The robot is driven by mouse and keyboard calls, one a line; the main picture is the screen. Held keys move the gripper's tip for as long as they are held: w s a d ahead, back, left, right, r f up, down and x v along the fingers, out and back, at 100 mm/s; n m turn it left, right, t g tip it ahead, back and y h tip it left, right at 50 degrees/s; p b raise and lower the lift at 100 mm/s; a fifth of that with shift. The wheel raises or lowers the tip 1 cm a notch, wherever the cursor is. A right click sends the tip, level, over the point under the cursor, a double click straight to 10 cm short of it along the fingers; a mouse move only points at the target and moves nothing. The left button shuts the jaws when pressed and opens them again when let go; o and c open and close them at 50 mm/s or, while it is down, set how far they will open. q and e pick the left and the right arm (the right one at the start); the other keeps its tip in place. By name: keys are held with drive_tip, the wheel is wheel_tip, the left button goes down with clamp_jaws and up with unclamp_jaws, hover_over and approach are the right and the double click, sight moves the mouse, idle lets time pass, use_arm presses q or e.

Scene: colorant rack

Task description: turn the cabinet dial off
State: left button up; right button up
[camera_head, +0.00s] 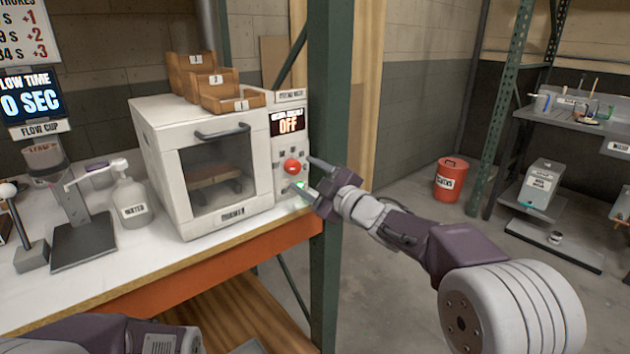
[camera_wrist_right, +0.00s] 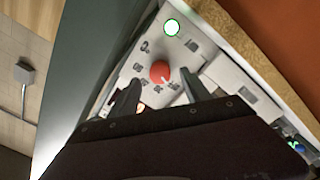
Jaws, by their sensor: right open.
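The white cabinet (camera_head: 160,150) with a glass door stands on the bench. Its control panel bears a red dial (camera_head: 291,166) below a small display (camera_head: 288,122) that reads OFF. My right gripper (camera_head: 302,174) is open and empty in front of the panel, with its fingertips close to the dial. In the right wrist view the red dial (camera_wrist_right: 160,71) shows just beyond and between the two open fingers (camera_wrist_right: 161,92). I cannot tell whether the fingers touch it. A purple part of my left arm shows at the bottom left, but its gripper is out of view.
A green post (camera_head: 335,110) rises just right of the cabinet, close behind my right gripper. Wooden bins (camera_head: 197,75) sit on the cabinet top. A water bottle (camera_head: 131,200) and a flow cup stand (camera_head: 84,240) are to its left. A red bin (camera_head: 451,180) stands on the floor.

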drive_tip(key=v, duration=0.6)
